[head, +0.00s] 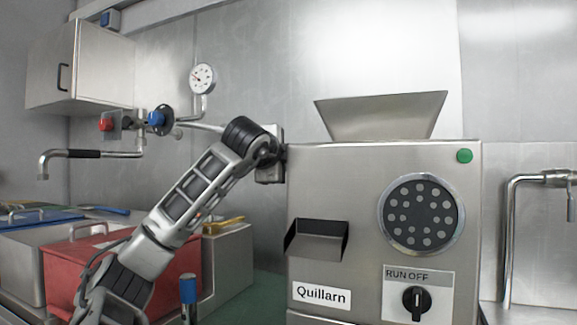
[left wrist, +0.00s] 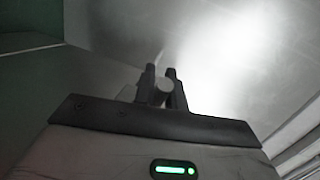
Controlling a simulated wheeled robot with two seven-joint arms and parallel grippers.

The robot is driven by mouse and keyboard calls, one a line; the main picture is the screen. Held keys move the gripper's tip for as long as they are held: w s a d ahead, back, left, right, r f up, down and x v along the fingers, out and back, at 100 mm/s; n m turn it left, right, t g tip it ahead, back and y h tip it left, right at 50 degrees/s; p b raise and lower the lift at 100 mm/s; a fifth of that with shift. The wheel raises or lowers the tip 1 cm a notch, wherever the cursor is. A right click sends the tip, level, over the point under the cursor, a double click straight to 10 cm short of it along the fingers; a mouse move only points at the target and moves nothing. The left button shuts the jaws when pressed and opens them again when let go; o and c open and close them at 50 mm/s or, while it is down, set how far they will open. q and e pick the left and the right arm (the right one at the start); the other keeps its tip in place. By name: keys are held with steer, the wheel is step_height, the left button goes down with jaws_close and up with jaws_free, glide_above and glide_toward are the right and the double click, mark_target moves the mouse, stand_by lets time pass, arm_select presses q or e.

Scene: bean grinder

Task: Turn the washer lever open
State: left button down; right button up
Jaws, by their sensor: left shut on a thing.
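My left arm reaches up from the lower left in the head view. Its gripper (head: 271,155) is by the left side of the steel grinder (head: 365,180), with the fingertips hidden there. In the left wrist view the two dark fingers (left wrist: 163,78) are shut on a small pale rounded piece (left wrist: 163,89). It looks like the end of the washer lever, but its rest is hidden. A pale metal bar (head: 200,127) runs from the blue valve knob (head: 156,118) on the wall to behind my arm. I cannot tell whether it joins the held piece. My right gripper is not in view.
A pressure gauge (head: 203,78) and a tap with a red knob (head: 105,125) are on the back wall. A red bin (head: 75,265) stands below my arm, and a blue-capped cylinder (head: 188,291) is beside it. Another tap (head: 512,215) stands right of the grinder.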

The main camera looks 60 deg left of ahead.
arm_select(q)
steer(key=shift+f, duration=0.1)
steer(key=c, duration=1.5)
jaws_free()
steer(key=shift+o, duration=0.2)
steer(key=v, duration=1.6)
steer(key=shift+a, duration=0.1)
